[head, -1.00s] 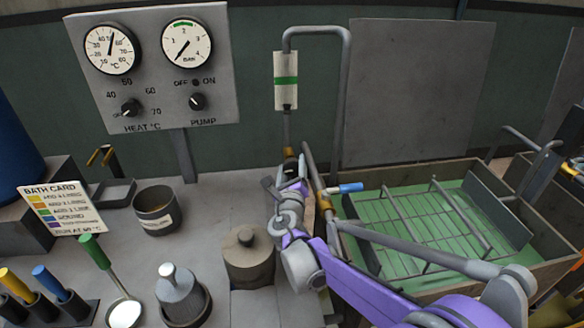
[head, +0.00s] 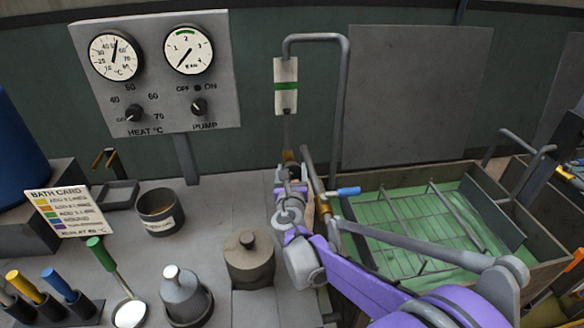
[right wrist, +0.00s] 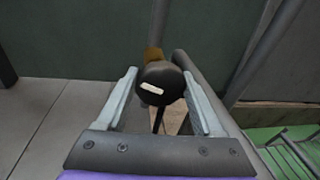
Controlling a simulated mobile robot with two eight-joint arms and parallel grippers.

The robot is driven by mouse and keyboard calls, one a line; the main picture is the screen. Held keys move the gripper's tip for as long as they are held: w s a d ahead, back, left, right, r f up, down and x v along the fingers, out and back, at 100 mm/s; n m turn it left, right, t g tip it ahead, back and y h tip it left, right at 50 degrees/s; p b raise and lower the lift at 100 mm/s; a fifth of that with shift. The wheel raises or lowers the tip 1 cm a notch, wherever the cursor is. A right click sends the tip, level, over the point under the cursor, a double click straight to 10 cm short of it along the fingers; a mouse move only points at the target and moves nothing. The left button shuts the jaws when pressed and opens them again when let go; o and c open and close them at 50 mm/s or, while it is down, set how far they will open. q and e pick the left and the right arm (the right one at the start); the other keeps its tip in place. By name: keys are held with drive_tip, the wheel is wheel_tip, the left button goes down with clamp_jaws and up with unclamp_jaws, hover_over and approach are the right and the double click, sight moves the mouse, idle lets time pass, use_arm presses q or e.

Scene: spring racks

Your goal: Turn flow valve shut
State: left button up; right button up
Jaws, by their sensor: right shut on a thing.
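The flow valve's black round knob (right wrist: 158,80) with a white bar mark shows in the right wrist view, in front of a brass fitting. The white bar lies nearly level, slightly tilted. My right gripper (right wrist: 165,100) has one finger on each side of the knob and is shut on it. In the head view the right gripper (head: 291,180) is at the pipe below the white flow tube with a green band (head: 286,86); it hides most of the valve there. My left gripper is not in view.
A blue-handled lever (head: 348,191) stands close right of the gripper. The green bath (head: 400,268) with wire racks is to the right. The gauge panel (head: 160,80) is at the back left. A lidded pot (head: 248,262) and a ladle (head: 128,312) stand on the bench.

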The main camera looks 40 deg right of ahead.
drive_tip(key=m+p, duration=0.1)
drive_tip(key=m, duration=0.2)
drive_tip(key=shift+r+y, duration=0.1)
drive_tip(key=shift+y, duration=0.3)
drive_tip(key=m+p, duration=0.1)
drive_tip(key=m, duration=0.2)
drive_tip(key=shift+y+p, duration=0.3)
drive_tip(key=shift+y, duration=0.1)
drive_tip(key=m+y+p, duration=0.1)
drive_tip(key=m, duration=0.2)
drive_tip(key=shift+m+t+p, duration=0.3)
drive_tip(key=shift+m+p, duration=0.05)
drive_tip(key=shift+m, duration=0.85)
drive_tip(key=shift+y, duration=0.3)
drive_tip(key=o, duration=1.4)
drive_tip(key=shift+c, duration=0.2)
